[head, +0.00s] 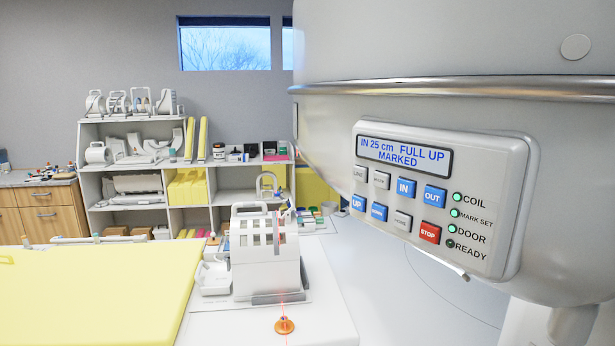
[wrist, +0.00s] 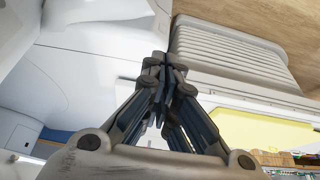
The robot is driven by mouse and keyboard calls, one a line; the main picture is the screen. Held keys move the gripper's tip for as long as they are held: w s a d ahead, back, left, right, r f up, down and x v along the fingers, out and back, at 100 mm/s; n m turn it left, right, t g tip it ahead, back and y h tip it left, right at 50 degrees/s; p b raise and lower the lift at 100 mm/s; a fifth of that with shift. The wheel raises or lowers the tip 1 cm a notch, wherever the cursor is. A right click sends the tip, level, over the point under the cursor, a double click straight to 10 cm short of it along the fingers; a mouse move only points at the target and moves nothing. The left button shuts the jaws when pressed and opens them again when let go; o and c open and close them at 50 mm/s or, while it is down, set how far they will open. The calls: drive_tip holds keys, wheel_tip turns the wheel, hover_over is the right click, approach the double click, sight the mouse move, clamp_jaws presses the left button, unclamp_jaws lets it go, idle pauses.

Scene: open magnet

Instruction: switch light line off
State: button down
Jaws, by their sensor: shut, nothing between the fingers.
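The control panel (head: 518,150) is on the grey magnet housing at the right of the head view. Its display (head: 403,155) reads "IN 25 cm FULL UP MARKED". The grey LINE button (head: 359,173) is at the left of the upper button row. A thin red light line (head: 283,304) shows on the white table end, crossing a small orange disc (head: 284,326) and running up toward the white coil (head: 265,260). My gripper (wrist: 164,60) is shut and empty in the wrist view. It is out of the head view, and the panel is not recognisable in the wrist view.
The yellow-padded table (head: 95,295) fills the lower left. Shelves (head: 152,130) with coils and pads stand at the back wall. Floor (head: 400,290) is clear below the panel. In the wrist view, a ribbed grey block (wrist: 235,50) lies near my fingers.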

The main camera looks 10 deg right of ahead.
sight(360, 174)
idle(0.3)
drive_tip(key=w+a+r+m+t+y+p, duration=0.1)
drive_tip(key=w+a+r+t+p, duration=0.3)
drive_tip(key=w+r, duration=0.5)
drive_tip(key=w+a+r+m+t+y+p, duration=0.2)
drive_tip(key=w+a+r+p, duration=0.35)
drive_tip(key=w, duration=0.55)
drive_tip(key=w+d+r+m+t+h+p, duration=0.2)
drive_tip(key=w+r+m+h+p, duration=0.2)
drive_tip(key=w+r, duration=0.2)
drive_tip(key=w+d+r+m+t+h+p, duration=0.2)
drive_tip(key=w+r+m+t+h+p, duration=0.1)
drive_tip(key=w, duration=0.4)
wheel_tip(360, 174, up, 3)
drive_tip(key=shift+w+f+m+h+p, duration=0.15)
drive_tip(key=shift+m+h+p, duration=0.5)
drive_tip(key=shift+p, duration=0.5)
drive_tip(key=shift+d, duration=0.15)
drive_tip(key=w+d+b, duration=0.2)
drive_tip(key=w+d, duration=0.1)
drive_tip(key=d, duration=0.4)
drive_tip(key=shift+w+d, duration=0.4)
